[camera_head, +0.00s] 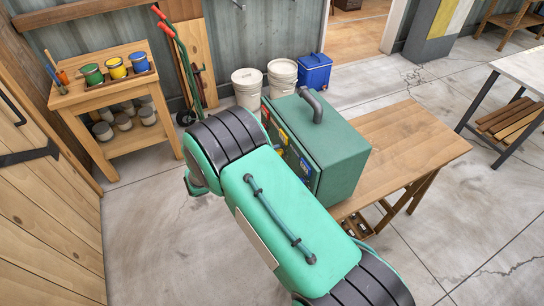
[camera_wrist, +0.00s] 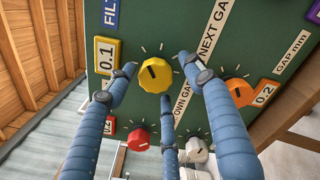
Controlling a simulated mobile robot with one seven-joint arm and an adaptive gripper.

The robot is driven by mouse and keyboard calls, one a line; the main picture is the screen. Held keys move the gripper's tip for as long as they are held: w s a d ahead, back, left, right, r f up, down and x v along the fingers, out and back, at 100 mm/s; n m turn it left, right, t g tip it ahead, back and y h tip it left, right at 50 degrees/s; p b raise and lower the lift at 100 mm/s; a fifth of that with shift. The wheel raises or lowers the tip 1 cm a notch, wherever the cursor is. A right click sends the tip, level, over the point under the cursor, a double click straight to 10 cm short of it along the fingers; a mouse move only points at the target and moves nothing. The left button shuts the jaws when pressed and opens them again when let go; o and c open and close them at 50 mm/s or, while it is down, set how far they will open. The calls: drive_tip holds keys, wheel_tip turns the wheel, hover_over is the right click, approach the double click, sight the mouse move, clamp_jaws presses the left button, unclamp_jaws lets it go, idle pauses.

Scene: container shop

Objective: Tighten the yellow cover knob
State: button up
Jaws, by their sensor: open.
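The yellow knob (camera_wrist: 155,75) is on the green panel (camera_wrist: 150,30) in the wrist view, with a dark pointer line and tick marks around it. My gripper (camera_wrist: 160,100) has three blue fingers spread open. Two fingertips lie to the left and right of the knob and the third is below it; I cannot tell whether any touches it. In the head view the green cabinet (camera_head: 335,160) stands on a wooden table (camera_head: 415,140). My arm hides much of its front, and my gripper is hidden there.
An orange knob (camera_wrist: 238,92), a red knob (camera_wrist: 138,139) and a white knob (camera_wrist: 197,149) sit near the yellow one. White buckets (camera_head: 247,88) and a blue box (camera_head: 315,70) stand behind the table. A paint shelf (camera_head: 105,85) is at left. Open floor lies front right.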

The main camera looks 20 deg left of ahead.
drive_tip(key=shift+r, duration=0.1)
drive_tip(key=v, duration=1.2)
drive_tip(key=shift+r+p, duration=0.1)
drive_tip(key=shift+p, duration=0.25)
drive_tip(key=m+p, duration=0.1)
drive_tip(key=p, duration=0.1)
drive_tip(key=r+p, duration=0.1)
drive_tip(key=p, duration=0.2)
drive_tip(key=shift+s+m, duration=0.3)
drive_tip(key=shift+m, duration=0.1)
drive_tip(key=shift+f+p, duration=0.1)
drive_tip(key=shift+p, duration=0.3)
drive_tip(key=shift+d, duration=0.1)
drive_tip(key=x, duration=1.3)
drive_tip(key=shift+w+d+f+p, duration=0.1)
drive_tip(key=shift+w+d+p, duration=0.15)
drive_tip(key=shift+p, duration=0.1)
